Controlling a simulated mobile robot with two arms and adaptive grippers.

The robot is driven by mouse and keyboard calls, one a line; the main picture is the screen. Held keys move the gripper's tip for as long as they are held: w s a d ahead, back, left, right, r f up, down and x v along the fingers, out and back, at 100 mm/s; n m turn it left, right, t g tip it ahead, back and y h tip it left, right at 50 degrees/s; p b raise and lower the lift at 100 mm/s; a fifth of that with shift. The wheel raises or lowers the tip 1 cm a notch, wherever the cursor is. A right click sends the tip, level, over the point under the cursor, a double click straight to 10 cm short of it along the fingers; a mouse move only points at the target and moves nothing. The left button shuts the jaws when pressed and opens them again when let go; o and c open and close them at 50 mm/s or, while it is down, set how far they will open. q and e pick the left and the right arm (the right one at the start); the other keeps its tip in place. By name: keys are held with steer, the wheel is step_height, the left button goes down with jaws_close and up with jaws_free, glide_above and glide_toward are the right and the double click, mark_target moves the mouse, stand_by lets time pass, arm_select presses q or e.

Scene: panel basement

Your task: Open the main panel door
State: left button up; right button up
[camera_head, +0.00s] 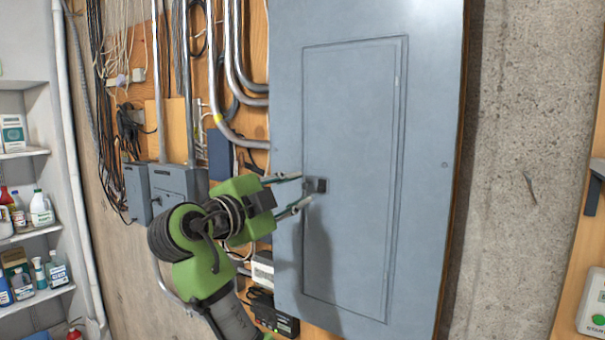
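The main panel (285,75) is a large grey-blue metal box on the wall. Its door (350,120) is a tall rectangle that sits flush in the frame and looks shut. A small dark latch (317,185) is at the door's left edge, about mid-height.
Conduits (232,60) and cables run over the plywood left of the panel, with small grey boxes (178,183) below. Shelves (35,232) with bottles stand at far left. Bare concrete wall (525,130) lies right of the panel, then a wooden board (578,255) with devices.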

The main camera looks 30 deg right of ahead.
steer(key=shift+p+x, duration=0.5)
steer(key=shift+x, duration=0.9)
steer(key=shift+w, duration=0.1)
steer(key=shift+c, duration=0.3)
steer(key=shift+a, duration=0.1)
jaws_close()
